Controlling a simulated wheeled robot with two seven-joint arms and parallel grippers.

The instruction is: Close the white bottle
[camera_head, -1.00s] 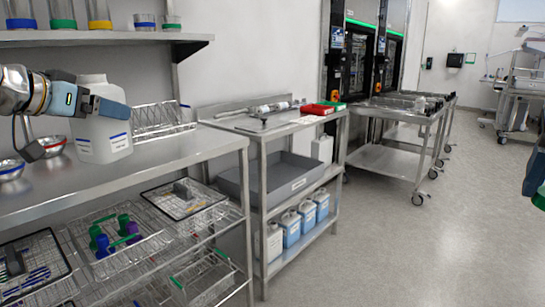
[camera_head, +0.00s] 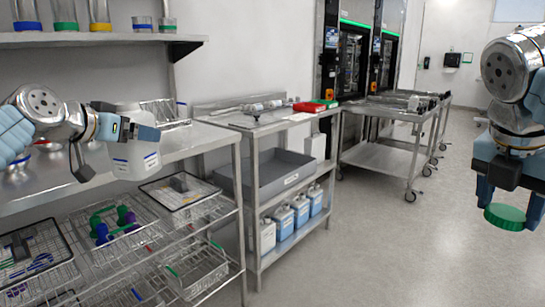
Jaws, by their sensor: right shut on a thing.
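The white bottle (camera_head: 136,160) is upright at the left, with a white label edged in blue. My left gripper (camera_head: 146,132) is across its upper part and appears shut on it; the fingertips' contact is partly hidden. The bottle's base overlaps the front edge of the steel counter (camera_head: 205,143), so it appears held clear of it. Its mouth is too small to make out. My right gripper (camera_head: 508,196) is at the right edge of the view, pointing down, shut on a green cap (camera_head: 505,217). The cap is held over open floor, well apart from the bottle.
Wire baskets (camera_head: 110,228) with coloured items fill the shelf below the counter. A grey tub (camera_head: 265,178) and several blue-and-white jugs (camera_head: 300,210) are on the middle rack. A steel cart (camera_head: 385,155) stands behind. The floor (camera_head: 400,250) between my arms is clear.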

